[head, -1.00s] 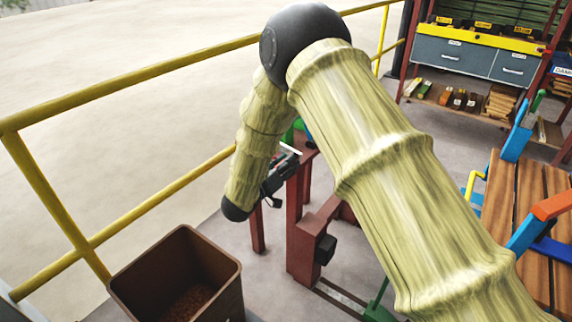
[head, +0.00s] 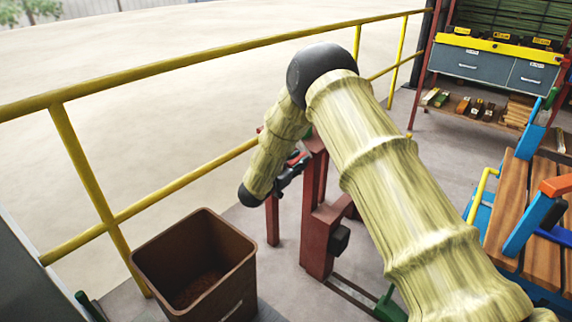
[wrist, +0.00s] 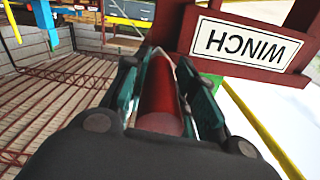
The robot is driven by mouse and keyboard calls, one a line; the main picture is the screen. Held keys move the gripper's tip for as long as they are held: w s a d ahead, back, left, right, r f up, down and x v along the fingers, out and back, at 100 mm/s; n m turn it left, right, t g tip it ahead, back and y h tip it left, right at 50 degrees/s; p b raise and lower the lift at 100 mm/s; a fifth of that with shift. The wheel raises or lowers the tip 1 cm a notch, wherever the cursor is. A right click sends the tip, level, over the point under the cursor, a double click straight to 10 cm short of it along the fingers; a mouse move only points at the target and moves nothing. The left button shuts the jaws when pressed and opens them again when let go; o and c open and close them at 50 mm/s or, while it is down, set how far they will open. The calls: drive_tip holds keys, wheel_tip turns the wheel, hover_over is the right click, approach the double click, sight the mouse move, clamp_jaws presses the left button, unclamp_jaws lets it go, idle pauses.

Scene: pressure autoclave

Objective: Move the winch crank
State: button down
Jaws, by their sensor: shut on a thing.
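The winch crank's red round handle (wrist: 160,105) lies between the two fingers of my gripper (wrist: 165,85) in the wrist view, and the fingers are closed along its sides. Behind it, a dark red winch frame (wrist: 240,20) carries a white WINCH sign (wrist: 247,43), which appears upside down. In the head view my gripper (head: 292,170) is small and partly turned away, beside the red winch stand (head: 318,240). My own arm hides much of the winch and crank there.
A brown bin (head: 195,265) stands at the lower left, close to the winch. A yellow railing (head: 180,65) runs behind. A wooden bench with blue and orange parts (head: 515,200) is at the right. A shelf with grey drawers (head: 495,67) stands at the back right.

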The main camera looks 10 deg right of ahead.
drive_tip(key=w+a+f+m+b, duration=0.4)
drive_tip(key=w+a+m+b, duration=0.1)
drive_tip(key=m, duration=0.4)
drive_tip(key=shift+w+a+f+b, duration=0.35)
drive_tip(key=shift+w+a, duration=0.3)
drive_tip(key=shift+w, duration=0.75)
drive_tip(key=shift+m, duration=0.3)
drive_tip(key=c, duration=1.1)
unclamp_jaws()
drive_tip(key=shift+c, duration=0.2)
drive_tip(key=v, duration=1.1)
drive_tip(key=shift+s+a, duration=0.25)
drive_tip(key=shift+a, duration=0.1)
